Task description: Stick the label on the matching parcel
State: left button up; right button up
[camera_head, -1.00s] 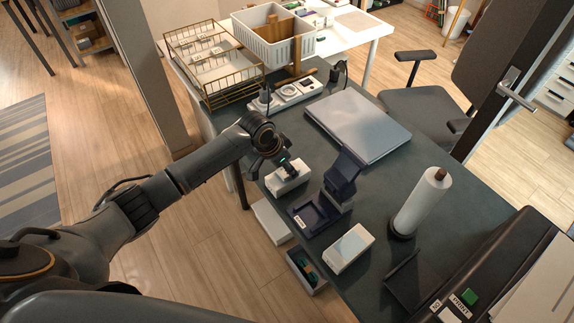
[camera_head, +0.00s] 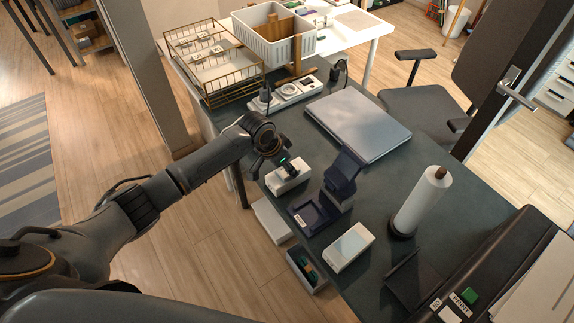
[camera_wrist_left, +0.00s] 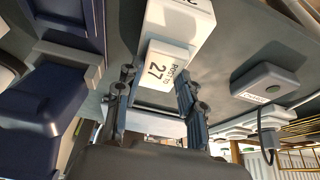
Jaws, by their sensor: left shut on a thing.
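My left gripper (camera_head: 290,166) is at a white box-shaped parcel (camera_head: 287,183) near the table's left edge. In the left wrist view the gripper (camera_wrist_left: 156,97) is shut on a small white label (camera_wrist_left: 169,66) printed with "27". The label lies over or just above the white parcel (camera_wrist_left: 187,32), whose far end carries partly cut-off dark print; I cannot tell whether they touch. A second white parcel (camera_head: 349,248) lies nearer the front. My right gripper is not in view.
A dark blue device (camera_head: 310,215) with a raised part stands between the parcels; it also shows in the left wrist view (camera_wrist_left: 58,97). A closed laptop (camera_head: 358,125), a power strip (camera_head: 288,95) and a white roll (camera_head: 421,203) stand around. A wire basket (camera_head: 213,62) is behind.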

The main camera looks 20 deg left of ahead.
pick_arm(q)
jog(key=shift+s+f, duration=0.1)
jog(key=o, duration=1.1)
jog(key=shift+o, duration=0.2)
jog(key=p+v, duration=0.6)
jog(key=p, duration=0.1)
jog(key=shift+p, duration=0.4)
